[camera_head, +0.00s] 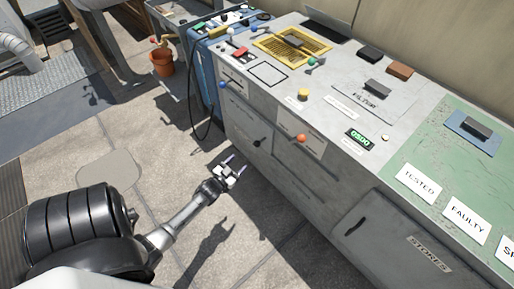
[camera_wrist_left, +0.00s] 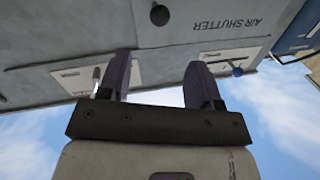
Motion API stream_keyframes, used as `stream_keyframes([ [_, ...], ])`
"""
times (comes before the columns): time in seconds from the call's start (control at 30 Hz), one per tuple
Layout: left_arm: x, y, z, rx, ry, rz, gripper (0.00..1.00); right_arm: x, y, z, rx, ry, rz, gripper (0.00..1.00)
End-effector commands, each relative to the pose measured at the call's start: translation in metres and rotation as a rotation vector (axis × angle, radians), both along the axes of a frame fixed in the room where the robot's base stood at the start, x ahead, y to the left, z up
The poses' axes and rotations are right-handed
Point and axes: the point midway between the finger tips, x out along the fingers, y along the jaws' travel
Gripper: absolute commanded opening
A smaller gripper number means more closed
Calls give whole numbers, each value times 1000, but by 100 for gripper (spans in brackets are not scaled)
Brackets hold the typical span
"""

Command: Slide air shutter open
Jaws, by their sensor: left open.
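The label AIR SHUTTER (camera_wrist_left: 265,22) reads on the grey front panel in the left wrist view. A dark round knob (camera_wrist_left: 160,15) stands out of that panel left of the label; a black knob also shows on the cabinet front in the head view (camera_head: 257,142). Whether this knob belongs to the shutter I cannot tell for sure. My left gripper (camera_head: 236,164) is open and empty, in front of the cabinet and apart from the knob. Its two fingers show spread in the left wrist view (camera_wrist_left: 158,70). My right gripper is out of view.
The grey bench cabinet (camera_head: 335,185) runs diagonally across the right. Its front carries a blue knob (camera_head: 222,84) and an orange knob (camera_head: 300,138). A black cable (camera_head: 193,110) hangs at its far end. The paved floor before the cabinet is clear.

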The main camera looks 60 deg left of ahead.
Motion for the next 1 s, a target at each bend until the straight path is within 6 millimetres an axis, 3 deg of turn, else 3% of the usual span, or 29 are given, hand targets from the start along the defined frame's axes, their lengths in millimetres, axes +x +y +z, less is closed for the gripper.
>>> stream_keyframes([
  [0.6,96,38,-3,3,-2,-1,58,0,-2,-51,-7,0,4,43],
  [1.0,122,49,-1,1,-1,0,58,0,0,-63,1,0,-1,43],
])
